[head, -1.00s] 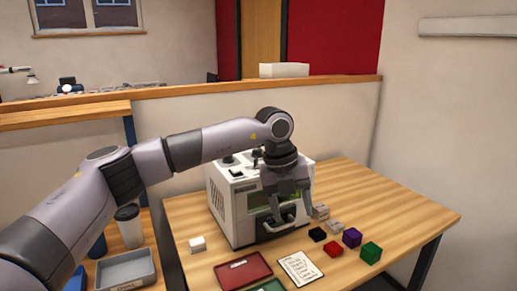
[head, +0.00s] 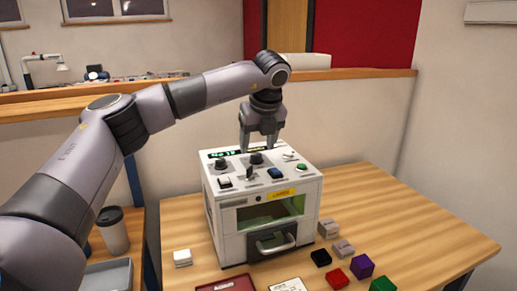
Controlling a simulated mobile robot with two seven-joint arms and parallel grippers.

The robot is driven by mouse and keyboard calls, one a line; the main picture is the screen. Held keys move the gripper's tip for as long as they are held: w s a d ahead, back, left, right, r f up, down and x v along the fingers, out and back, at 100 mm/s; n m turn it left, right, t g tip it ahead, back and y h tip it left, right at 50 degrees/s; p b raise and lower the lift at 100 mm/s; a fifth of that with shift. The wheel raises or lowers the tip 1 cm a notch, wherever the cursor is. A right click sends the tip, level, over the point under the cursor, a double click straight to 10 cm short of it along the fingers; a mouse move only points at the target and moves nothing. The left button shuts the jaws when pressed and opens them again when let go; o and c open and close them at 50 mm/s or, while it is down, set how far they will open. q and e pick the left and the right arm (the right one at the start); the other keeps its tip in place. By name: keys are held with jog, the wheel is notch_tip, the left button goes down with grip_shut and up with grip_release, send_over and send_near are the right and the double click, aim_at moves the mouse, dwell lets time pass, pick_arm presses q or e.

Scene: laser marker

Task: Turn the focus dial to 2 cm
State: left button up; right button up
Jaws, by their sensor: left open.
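The white laser marker (head: 228,218) stands on the wooden table, with its controls on the top panel. Two dark round dials show there: a left dial (head: 221,165) and a right dial (head: 256,159). Their labels are too small to read, so I cannot tell which is the focus dial or its setting. My left gripper (head: 258,147) is open, pointing down, with its fingers above and to either side of the right dial. I cannot tell if they touch it. My right gripper is not in view.
The panel also holds a white switch (head: 225,182), a blue button (head: 275,173) and a green button (head: 301,167) close by. The marker's front door handle (head: 275,245) sticks out. Several small blocks, including a purple one (head: 361,265), lie front right. The table's right side is clear.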

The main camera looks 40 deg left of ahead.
aim_at(256, 154)
pick_arm(q)
jog(key=shift+x, duration=1.55)
jog(key=c, duration=1)
jog(key=shift+m, duration=0.3)
jog(key=shift+m, duration=0.5)
jog(key=shift+s+m+t+h, duration=0.1)
jog(key=shift+m+t+h, duration=0.4)
jog(key=shift+m, duration=0.7)
jog(key=m+t+h, duration=0.1)
jog(key=m, duration=0.3)
jog(key=shift+a+m, duration=0.15)
jog(key=shift+m, duration=0.15)
jog(key=shift+h, duration=0.3)
